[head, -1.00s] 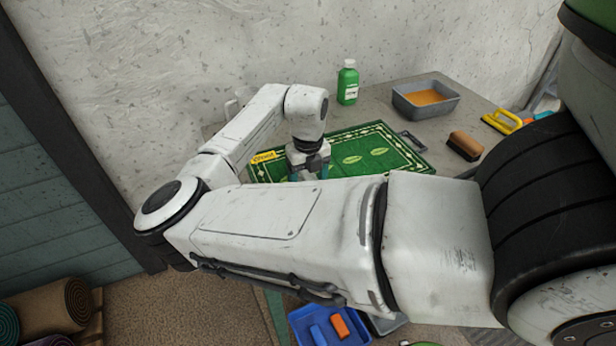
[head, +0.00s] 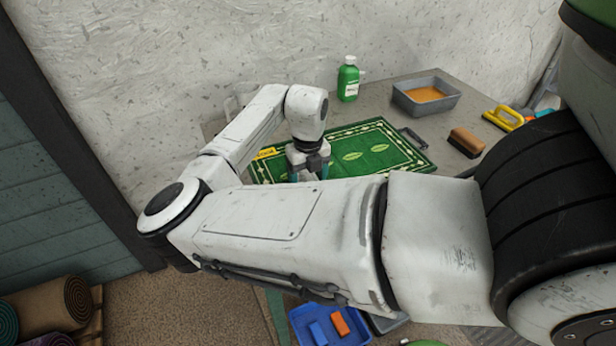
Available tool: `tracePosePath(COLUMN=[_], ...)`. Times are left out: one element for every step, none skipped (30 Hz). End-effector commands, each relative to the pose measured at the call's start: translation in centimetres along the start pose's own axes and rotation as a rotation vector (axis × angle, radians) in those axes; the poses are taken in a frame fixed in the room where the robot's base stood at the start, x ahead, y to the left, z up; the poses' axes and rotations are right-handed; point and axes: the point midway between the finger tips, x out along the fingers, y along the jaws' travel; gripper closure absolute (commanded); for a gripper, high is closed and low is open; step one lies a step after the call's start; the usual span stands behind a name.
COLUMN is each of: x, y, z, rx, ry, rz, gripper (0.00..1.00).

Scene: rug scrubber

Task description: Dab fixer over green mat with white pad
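The green mat (head: 395,158) with a white patterned border and leaf shapes lies flat on the grey table. My gripper (head: 308,172) points down over the left part of the mat. My own forearm hides its fingertips and whatever is between or under them. I cannot make out a white pad in this view. A grey tray of orange-brown liquid (head: 428,97) stands at the back right of the table; I cannot tell if it is the fixer. A green bottle with a white cap (head: 348,80) stands behind the mat.
A brown brush (head: 466,142) and a yellow-handled tool (head: 503,119) lie at the table's right. A yellow label (head: 266,153) is at the mat's left edge. A blue tray (head: 301,321) with blue and orange blocks is below my arm. Rolled rugs (head: 52,302) lie at lower left.

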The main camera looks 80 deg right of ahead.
Motion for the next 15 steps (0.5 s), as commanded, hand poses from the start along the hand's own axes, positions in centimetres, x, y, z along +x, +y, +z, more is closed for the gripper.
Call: tracePosePath(x=[0.12, 0.12, 0.13, 0.14, 0.15, 0.16, 0.17, 0.17, 0.18, 0.18, 0.15, 0.03, -0.12, -0.33, -0.69], y=[0.00, 0.00, 0.00, 0.00, 0.00, 0.00, 0.00, 0.00, 0.00, 0.00, 0.00, 0.00, 0.00, 0.00, 0.00], z=[-0.02, -0.02, -0.02, -0.03, -0.03, -0.03, -0.03, -0.03, -0.03, -0.04, -0.04, -0.04, -0.04, -0.03, -0.03], rx=[0.000, 0.000, 0.000, 0.000, 0.000, 0.000, 0.000, 0.000, 0.000, 0.000, 0.000, 0.000, 0.000, 0.000, 0.000], ry=[0.000, 0.000, 0.000, 0.000, 0.000, 0.001, 0.001, 0.001, 0.001, 0.001, 0.001, 0.001, 0.001, 0.001, 0.001], rz=[0.000, 0.000, 0.001, 0.001, 0.001, 0.001, 0.001, 0.001, 0.001, 0.001, 0.001, 0.001, 0.001, 0.001, 0.001], gripper=[0.65, 0.65, 0.65, 0.65, 0.65, 0.65, 0.65, 0.65, 0.65, 0.65, 0.65, 0.65, 0.65, 0.65, 0.65])
